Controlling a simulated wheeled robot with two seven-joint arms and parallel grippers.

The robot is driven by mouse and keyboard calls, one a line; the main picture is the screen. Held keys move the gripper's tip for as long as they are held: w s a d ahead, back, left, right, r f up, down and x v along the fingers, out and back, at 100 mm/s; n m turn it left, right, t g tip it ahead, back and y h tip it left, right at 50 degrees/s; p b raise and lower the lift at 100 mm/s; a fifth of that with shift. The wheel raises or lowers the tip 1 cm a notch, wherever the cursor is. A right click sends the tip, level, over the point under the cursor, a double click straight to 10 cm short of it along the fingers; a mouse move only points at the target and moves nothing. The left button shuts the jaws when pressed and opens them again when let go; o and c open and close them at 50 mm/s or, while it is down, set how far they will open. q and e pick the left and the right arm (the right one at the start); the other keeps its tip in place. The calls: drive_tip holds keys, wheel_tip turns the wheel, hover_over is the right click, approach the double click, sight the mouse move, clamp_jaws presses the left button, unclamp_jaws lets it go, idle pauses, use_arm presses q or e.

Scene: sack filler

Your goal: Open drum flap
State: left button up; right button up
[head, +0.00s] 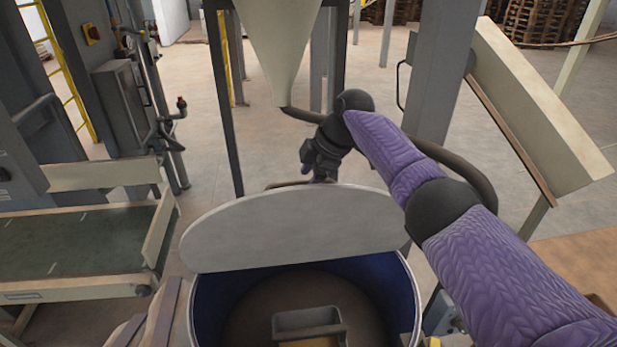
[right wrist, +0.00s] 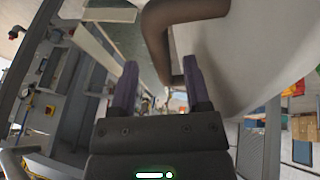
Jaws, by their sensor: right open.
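The drum (head: 415,290) stands at the bottom centre of the head view, with a blue inside. Its pale half-round flap (head: 290,228) stands raised over the far part of the mouth, tilted. My right gripper (head: 318,168) is just behind the flap's top edge, partly hidden by it. In the right wrist view my right gripper (right wrist: 160,88) is open, its two purple fingers apart. A brown bent handle (right wrist: 157,38) lies just ahead of the fingers, beside the pale flap surface (right wrist: 250,45); I cannot tell whether they touch it. My left gripper is out of view.
A grey scoop (head: 307,320) lies inside the drum. A pale hopper cone (head: 280,45) hangs behind the flap, near my right arm. A grey post (head: 440,70) and slanted chute (head: 540,110) stand at right. A conveyor (head: 75,245) is at left.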

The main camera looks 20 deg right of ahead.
drive_tip(key=v, duration=0.9)
drive_tip(key=shift+s+d+r+p, duration=0.15)
drive_tip(key=shift+r+p, duration=0.05)
drive_tip(key=shift+p, duration=0.1)
drive_tip(key=shift+c, duration=1)
drive_tip(key=p, duration=0.3)
drive_tip(key=s+r+m+t+h+p, duration=0.1)
drive_tip(key=p, duration=0.3)
drive_tip(key=shift+d+r+t, duration=0.3)
drive_tip(key=c, duration=0.4)
drive_tip(key=s+p, duration=0.1)
drive_tip(key=s+a+p, duration=0.2)
drive_tip(key=p, duration=0.1)
drive_tip(key=shift+f+m+t, duration=0.3)
drive_tip(key=shift+f, duration=0.05)
clamp_jaws()
drive_tip(key=b+x, duration=0.1)
drive_tip(key=x, duration=1)
drive_tip(key=shift+s+a, duration=0.1)
drive_tip(key=shift+s, duration=0.15)
